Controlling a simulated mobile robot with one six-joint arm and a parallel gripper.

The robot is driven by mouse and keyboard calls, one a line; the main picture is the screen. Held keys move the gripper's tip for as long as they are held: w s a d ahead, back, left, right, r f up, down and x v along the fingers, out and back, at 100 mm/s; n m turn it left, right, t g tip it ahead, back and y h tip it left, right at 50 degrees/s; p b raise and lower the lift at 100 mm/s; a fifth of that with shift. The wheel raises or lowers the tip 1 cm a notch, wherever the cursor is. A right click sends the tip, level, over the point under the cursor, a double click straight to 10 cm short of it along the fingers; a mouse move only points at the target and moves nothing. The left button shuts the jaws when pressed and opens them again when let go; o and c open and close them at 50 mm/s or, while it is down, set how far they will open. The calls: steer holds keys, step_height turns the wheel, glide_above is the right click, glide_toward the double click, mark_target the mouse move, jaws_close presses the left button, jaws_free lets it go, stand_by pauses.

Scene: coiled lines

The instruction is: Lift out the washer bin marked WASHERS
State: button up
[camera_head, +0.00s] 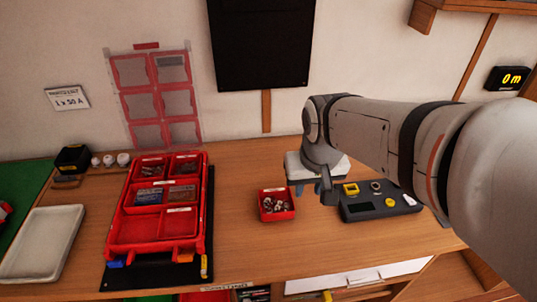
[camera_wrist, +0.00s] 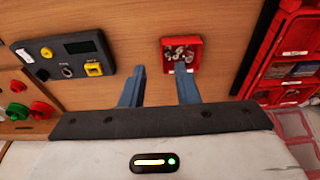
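A small red bin (camera_head: 276,205) with shiny metal pieces stands on the table, to the right of the red case; its label is too small to read. It also shows in the wrist view (camera_wrist: 181,52). The red case (camera_head: 205,228) holds several filled red bins, and its wide front compartment looks empty; I cannot read which is marked WASHERS. My gripper (camera_head: 312,188) is above the table, just right of the small bin. In the wrist view its fingers (camera_wrist: 160,72) are apart with bare table between them; the right fingertip overlaps the bin's lower edge in the picture.
A dark device (camera_head: 380,203) with a display and yellow parts lies right of my gripper. A pale tray (camera_head: 40,243) and a black box (camera_head: 72,158) are at the left. A dark mat (camera_head: 150,276) lies under the case. Table in front of the small bin is clear.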

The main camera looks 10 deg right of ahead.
steer(key=w+f+g, duration=0.1)
steer(key=w+f, duration=0.5)
steer(key=w, duration=0.2)
steer(key=g, duration=0.1)
glide_toward(276, 204)
steer(key=shift+s+d+f+p, duration=0.1)
steer(key=shift+d+f, duration=0.65)
steer(key=shift+f, duration=0.4)
steer(key=shift+d+f+p, duration=0.15)
steer(key=shift+d+f, duration=0.65)
steer(key=shift+f, duration=0.35)
steer(key=shift+s+d+f+p, duration=0.1)
steer(key=shift+d+f, duration=0.65)
steer(key=shift+f, duration=0.4)
steer(key=shift+c, duration=0.5)
jaws_close()
